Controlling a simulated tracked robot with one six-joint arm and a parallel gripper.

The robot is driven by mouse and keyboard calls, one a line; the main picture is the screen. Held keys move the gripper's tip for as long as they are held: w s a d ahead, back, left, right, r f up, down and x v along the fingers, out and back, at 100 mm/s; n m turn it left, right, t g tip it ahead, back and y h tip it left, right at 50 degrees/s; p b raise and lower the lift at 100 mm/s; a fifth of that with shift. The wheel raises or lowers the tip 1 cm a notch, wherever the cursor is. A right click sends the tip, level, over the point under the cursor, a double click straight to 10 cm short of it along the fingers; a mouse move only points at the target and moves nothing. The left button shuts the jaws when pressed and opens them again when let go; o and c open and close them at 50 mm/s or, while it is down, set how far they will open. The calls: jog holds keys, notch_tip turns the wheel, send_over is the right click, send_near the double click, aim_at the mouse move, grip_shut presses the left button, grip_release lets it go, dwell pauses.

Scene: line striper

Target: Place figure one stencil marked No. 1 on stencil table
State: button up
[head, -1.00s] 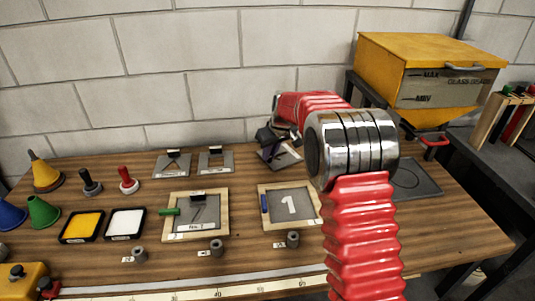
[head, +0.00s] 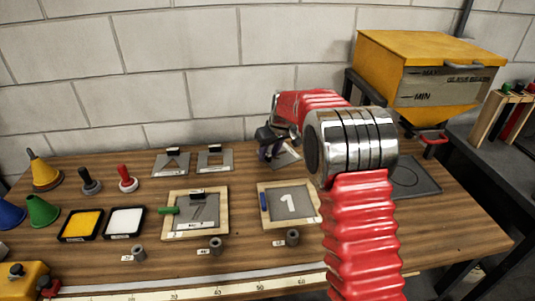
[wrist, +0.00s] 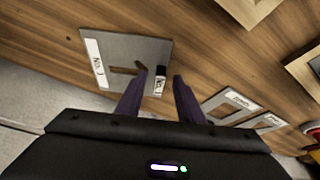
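The figure one stencil (wrist: 125,50) is a grey plate with a white label reading No. 1, a slot cut-out and a small dark handle block (wrist: 160,82). It lies on the wooden bench; in the head view the stencil (head: 290,158) is partly hidden by my gripper and arm. My gripper (wrist: 160,76) is open, pointing down at the plate, with its dark fingers on either side of the handle. I cannot tell whether they touch it. In the head view my gripper (head: 264,150) is above the stencil. No surface is clearly labelled as the stencil table.
Two more stencil plates (head: 215,160) lie to the left. Wooden frames with a 1 (head: 290,205) and a 7 (head: 195,212) lie in front. A dark flat plate with a circle outline (head: 425,188) lies right of my arm. A yellow hopper (head: 425,65) stands behind right.

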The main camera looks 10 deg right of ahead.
jog(key=v, duration=1.3)
jog(key=shift+r, duration=0.15)
jog(key=shift+s+d, duration=0.1)
jog(key=shift+s, duration=0.05)
jog(key=s+f+m+g, duration=0.1)
jog(key=s+f+m, duration=0.1)
jog(key=s+f, duration=0.35)
jog(key=s+r+t, duration=0.1)
jog(key=s+r, duration=0.1)
jog(key=s, duration=1)
jog(key=s+d+r+m+h, duration=0.1)
jog(key=s+r, duration=0.1)
jog(key=s, duration=1)
jog(key=s+r+m+t, duration=0.1)
jog(key=s+r, duration=0.1)
jog(key=s, duration=1)
jog(key=shift+s+d+r+t+h, duration=0.25)
jog(key=shift+d+r+t+h, duration=0.05)
jog(key=shift+d+r, duration=0.1)
